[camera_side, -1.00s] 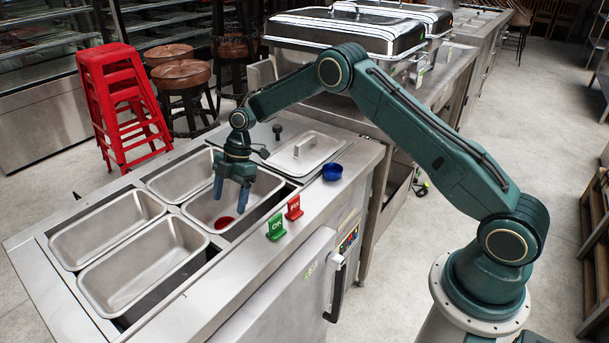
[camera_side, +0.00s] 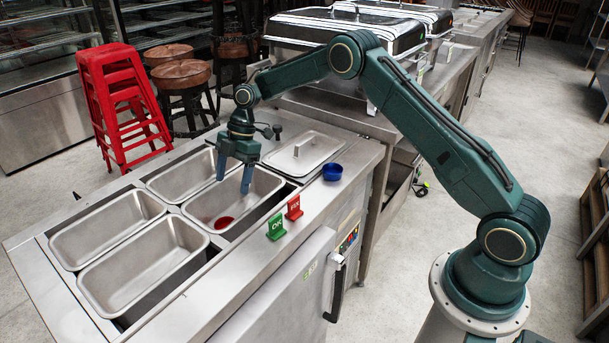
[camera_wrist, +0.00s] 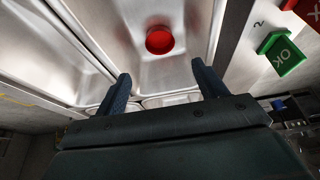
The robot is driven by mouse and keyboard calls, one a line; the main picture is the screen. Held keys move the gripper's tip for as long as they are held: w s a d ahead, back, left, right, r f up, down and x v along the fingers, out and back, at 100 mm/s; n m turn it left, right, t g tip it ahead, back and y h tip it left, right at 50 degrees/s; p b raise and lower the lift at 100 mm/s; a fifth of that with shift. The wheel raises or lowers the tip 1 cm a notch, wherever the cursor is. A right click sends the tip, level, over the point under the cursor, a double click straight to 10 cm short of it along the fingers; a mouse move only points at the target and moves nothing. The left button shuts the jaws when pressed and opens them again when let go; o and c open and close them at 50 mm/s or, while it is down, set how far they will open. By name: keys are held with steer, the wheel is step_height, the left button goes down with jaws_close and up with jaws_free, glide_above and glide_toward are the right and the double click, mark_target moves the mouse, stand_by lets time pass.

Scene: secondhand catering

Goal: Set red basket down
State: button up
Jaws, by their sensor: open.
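The red basket (camera_side: 223,222) is a small round red thing lying on the floor of a steel pan (camera_side: 262,190), the one nearest the red and green signs. It also shows in the wrist view (camera_wrist: 160,40), ahead of the fingers and apart from them. My gripper (camera_side: 234,184) is open and empty above that pan, higher than the basket and a little to its right in the side view. Its two blue fingers (camera_wrist: 162,85) are spread wide with nothing between them.
Several other empty pans (camera_side: 105,229) sit in the counter. A lidded pan (camera_side: 303,154) and a blue bowl (camera_side: 332,171) are to the right. A green OK sign (camera_side: 276,227) and a red sign (camera_side: 294,208) stand on the front ledge. Pan walls surround the basket.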

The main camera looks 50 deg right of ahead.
steer(key=s+r+m+t+h, duration=0.1)
steer(key=s+r+m, duration=0.3)
steer(key=s+r, duration=0.55)
steer(key=s+r+m+t+h, duration=0.15)
steer(key=s+r+m, duration=0.45)
steer(key=r, duration=0.7)
steer(key=s+d+m+t+h, duration=0.2)
steer(key=s+m, duration=0.6)
steer(key=s, duration=1.7)
steer(key=shift+d+t, duration=0.5)
steer(key=shift+t, duration=0.05)
